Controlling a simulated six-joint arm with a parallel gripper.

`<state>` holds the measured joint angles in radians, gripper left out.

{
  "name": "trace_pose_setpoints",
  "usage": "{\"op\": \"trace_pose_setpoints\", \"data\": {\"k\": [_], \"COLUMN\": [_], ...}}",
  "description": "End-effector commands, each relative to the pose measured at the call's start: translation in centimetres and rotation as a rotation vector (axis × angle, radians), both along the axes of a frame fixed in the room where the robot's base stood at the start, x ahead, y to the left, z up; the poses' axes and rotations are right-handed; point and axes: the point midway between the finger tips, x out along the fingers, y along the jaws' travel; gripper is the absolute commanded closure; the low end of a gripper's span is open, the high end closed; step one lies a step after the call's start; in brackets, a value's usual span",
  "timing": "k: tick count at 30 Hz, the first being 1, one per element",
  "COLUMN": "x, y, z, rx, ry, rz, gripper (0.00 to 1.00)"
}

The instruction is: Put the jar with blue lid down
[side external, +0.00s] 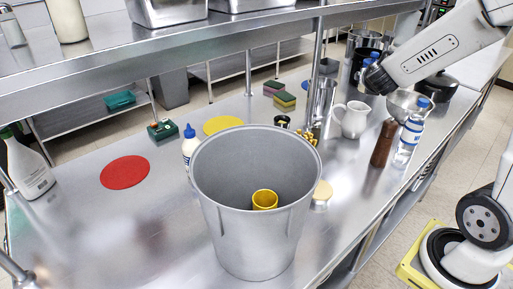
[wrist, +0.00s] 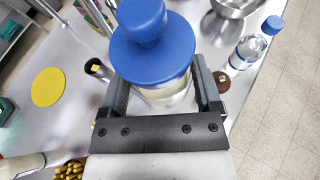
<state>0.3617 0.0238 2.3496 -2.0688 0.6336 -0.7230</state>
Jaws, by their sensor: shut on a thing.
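The jar with blue lid (wrist: 150,58) is between the fingers of my gripper (wrist: 160,88) in the wrist view. Its wide blue lid has a round knob, and its clear body with pale contents shows below. My gripper is shut on it. In the side external view my gripper (side external: 380,80) is at the upper right, above the far right part of the steel counter (side external: 150,215). Only a bit of the blue lid (side external: 371,59) shows there; the jar's body is hidden, and I cannot tell its height above the counter.
A white pitcher (side external: 352,120), brown mill (side external: 384,143), water bottle (side external: 408,142) and metal bowl (wrist: 236,7) stand near my gripper. A large grey bucket (side external: 255,235) stands in front. A yellow disc (wrist: 47,87) and red disc (side external: 125,172) lie on the counter. A shelf (side external: 180,45) runs above.

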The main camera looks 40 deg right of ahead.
Motion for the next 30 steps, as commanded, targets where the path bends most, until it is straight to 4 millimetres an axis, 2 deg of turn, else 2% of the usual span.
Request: {"op": "trace_pose_setpoints", "data": {"k": [5, 16, 23, 30], "x": [0.3, 5.3, 9.6, 13.4], "y": [0.2, 4.9, 10.5, 17.7], "z": [1.9, 2.3, 2.8, 3.2], "rx": [-0.002, -0.013, -0.019, -0.023], "ry": [-0.006, -0.013, -0.021, -0.029], "rz": [0.006, 0.111, 0.216, 0.329], "gripper": [1.00, 1.00, 1.00, 1.00]}}
